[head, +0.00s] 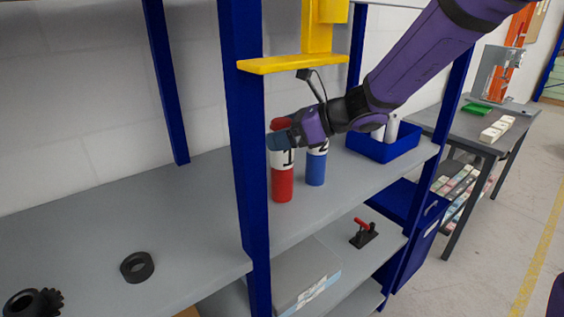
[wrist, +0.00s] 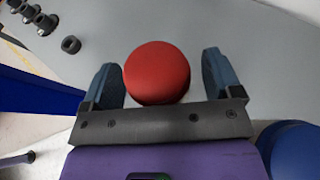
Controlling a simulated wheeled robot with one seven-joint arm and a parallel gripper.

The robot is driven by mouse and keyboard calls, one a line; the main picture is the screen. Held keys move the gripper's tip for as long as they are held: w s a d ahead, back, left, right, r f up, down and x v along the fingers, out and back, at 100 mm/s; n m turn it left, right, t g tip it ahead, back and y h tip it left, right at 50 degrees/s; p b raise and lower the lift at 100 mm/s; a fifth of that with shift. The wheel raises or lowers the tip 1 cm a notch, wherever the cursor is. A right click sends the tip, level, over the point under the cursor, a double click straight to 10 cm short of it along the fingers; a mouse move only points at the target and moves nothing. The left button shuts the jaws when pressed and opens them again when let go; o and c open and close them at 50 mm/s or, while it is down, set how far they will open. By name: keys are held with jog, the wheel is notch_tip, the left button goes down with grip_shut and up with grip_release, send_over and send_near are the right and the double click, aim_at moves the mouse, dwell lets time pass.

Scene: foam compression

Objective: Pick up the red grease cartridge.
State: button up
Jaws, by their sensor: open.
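The red grease cartridge (head: 282,184) stands upright on the grey shelf, just right of a blue post, with a white band and a dark mark on it. In the wrist view its round red top (wrist: 157,72) lies between my two blue-grey fingers. My gripper (head: 280,138) is open around the cartridge's upper part; in the wrist view the fingers (wrist: 164,82) stand on both sides of it, with a small gap at each side. My gripper hides part of the cartridge's upper end in the head view.
A blue cartridge (head: 316,168) stands close on the right, partly behind my gripper. A blue bin (head: 384,151) with white items is farther right. A blue post (head: 246,150) rises just left, and a yellow bracket (head: 293,63) hangs above. A black ring (head: 137,267) lies on the left shelf.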

grip_shut()
dwell(0.3)
